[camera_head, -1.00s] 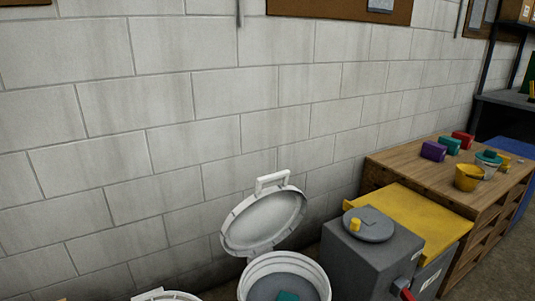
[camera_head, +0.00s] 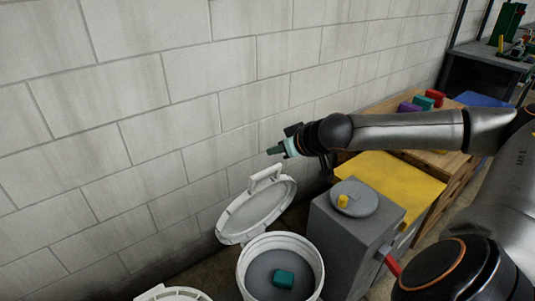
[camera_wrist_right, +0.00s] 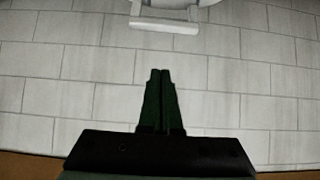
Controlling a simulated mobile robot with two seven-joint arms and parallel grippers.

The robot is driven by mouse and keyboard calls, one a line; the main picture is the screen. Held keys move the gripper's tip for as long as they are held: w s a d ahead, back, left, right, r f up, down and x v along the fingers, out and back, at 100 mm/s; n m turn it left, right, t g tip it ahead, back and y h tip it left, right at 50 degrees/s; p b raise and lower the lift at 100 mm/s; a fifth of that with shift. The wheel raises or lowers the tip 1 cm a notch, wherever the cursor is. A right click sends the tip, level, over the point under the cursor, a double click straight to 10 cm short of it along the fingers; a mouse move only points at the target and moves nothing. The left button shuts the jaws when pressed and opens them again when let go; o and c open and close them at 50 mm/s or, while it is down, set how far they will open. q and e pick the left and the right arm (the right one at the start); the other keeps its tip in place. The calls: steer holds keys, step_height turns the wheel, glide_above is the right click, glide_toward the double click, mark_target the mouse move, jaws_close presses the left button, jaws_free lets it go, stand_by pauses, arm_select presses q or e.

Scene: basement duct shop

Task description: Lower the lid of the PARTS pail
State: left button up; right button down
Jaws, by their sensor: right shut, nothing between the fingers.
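A white pail (camera_head: 280,236) stands at the bottom centre of the head view, its lettering not visible. Its white lid (camera_head: 257,212) is open, tilted back on the wall side, with a handle (camera_head: 266,173) at its upper edge. The handle also shows at the top of the right wrist view (camera_wrist_right: 163,26). My right gripper (camera_head: 270,151) is shut and empty, just above the handle in the head view and apart from it in the wrist view; its green fingers (camera_wrist_right: 160,75) are together. My left gripper is out of view.
A teal block (camera_head: 284,278) lies in the pail. A second white lid or pail (camera_head: 172,294) shows at the bottom left. A block wall (camera_head: 140,100) rises behind.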

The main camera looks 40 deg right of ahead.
mark_target(267, 170)
steer(key=w+f, duration=0.1)
steer(key=f, duration=0.1)
steer(key=w+f, duration=0.2)
steer(key=w+f+p, duration=0.1)
steer(key=w+f, duration=0.1)
steer(key=shift+d+f, duration=0.3)
steer(key=shift+f, duration=0.05)
steer(key=shift+s+a+f, duration=0.1)
steer(key=shift+s+a, duration=0.05)
steer(key=shift+s, duration=0.55)
